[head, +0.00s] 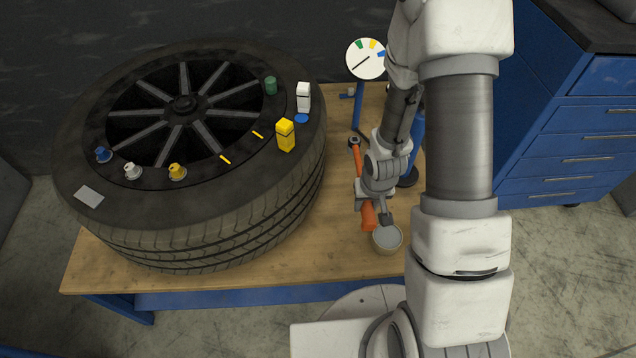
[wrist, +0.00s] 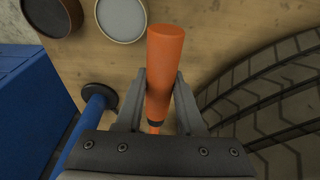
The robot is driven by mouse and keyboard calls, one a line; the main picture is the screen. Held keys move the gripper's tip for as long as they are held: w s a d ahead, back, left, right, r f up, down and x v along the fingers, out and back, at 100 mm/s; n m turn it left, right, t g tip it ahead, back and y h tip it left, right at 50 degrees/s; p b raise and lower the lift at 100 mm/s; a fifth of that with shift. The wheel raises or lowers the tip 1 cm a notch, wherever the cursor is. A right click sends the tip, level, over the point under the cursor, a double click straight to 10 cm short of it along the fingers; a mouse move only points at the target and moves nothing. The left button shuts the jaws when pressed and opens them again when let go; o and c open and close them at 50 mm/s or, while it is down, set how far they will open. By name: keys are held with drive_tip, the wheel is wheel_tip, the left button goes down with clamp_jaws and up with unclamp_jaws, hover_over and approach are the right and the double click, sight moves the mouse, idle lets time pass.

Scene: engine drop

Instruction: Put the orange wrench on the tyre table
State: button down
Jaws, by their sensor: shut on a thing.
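The orange wrench (head: 367,215) is in my gripper, to the right of the tyre. In the head view its dark open-ended head points up and away, and its orange handle points toward the front. In the wrist view the wrench handle (wrist: 166,75) stands between the two fingers. My gripper (wrist: 162,100) is shut on it; in the head view the gripper (head: 365,195) partly covers its middle. The tyre table is a big tyre (head: 230,225) lying flat on a wooden workbench (head: 345,262), with a dark spoked wheel in its centre.
On the tyre stand a yellow block (head: 285,135), a white block (head: 304,97), a green cylinder (head: 271,86) and several small knobs. A round grey-topped tin (head: 387,238) is close to the wrench handle. A dial gauge (head: 366,59) stands behind. Blue drawers (head: 570,140) are at right.

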drive_tip(key=w+a+f+b, duration=0.1)
drive_tip(key=w+f, duration=0.1)
drive_tip(key=w, duration=0.1)
drive_tip(key=w+a+f, duration=0.2)
drive_tip(key=w, duration=0.1)
drive_tip(key=w+a+f+b, duration=0.1)
drive_tip(key=w+f, duration=0.1)
drive_tip(key=w, duration=0.2)
drive_tip(key=shift+a+f+b, duration=0.3)
drive_tip(key=shift+f+b, duration=0.05)
drive_tip(key=shift+f, duration=0.05)
wheel_tip(320, 180, down, 4)
drive_tip(key=shift+r+b, duration=0.1)
drive_tip(key=shift+b, duration=0.6)
drive_tip(key=c, duration=0.5)
unclamp_jaws()
